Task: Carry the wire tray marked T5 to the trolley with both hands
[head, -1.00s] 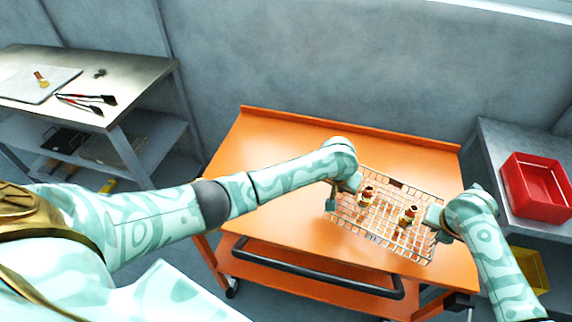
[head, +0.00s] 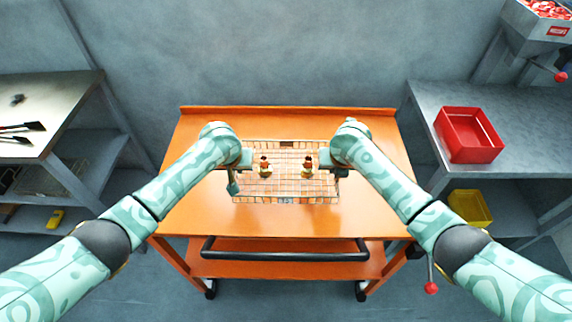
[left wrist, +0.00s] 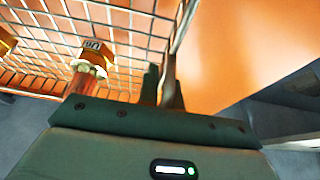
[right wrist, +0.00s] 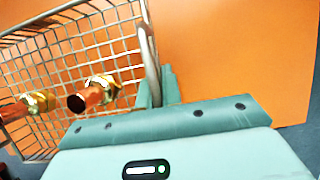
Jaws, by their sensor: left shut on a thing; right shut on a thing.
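The wire tray (head: 285,198) is over the top of the orange trolley (head: 190,200), roughly square to it. Two copper and brass fittings stand in it: one on the left (head: 264,170) and one on the right (head: 308,170). I cannot read a T5 mark on the tray. My left gripper (head: 240,165) is shut on the tray's left side, and the left wrist view shows its fingers (left wrist: 160,88) at the wire rim. My right gripper (head: 336,166) is shut on the right side, its fingers (right wrist: 156,88) at the rim. I cannot tell whether the tray touches the trolley top.
A black handle (head: 285,256) runs along the trolley's near side. A bench with dark tools (head: 22,127) stands left. A grey bench at right holds a red bin (head: 470,150), with a yellow bin (head: 469,208) below. Orange trolley top is bare around the tray.

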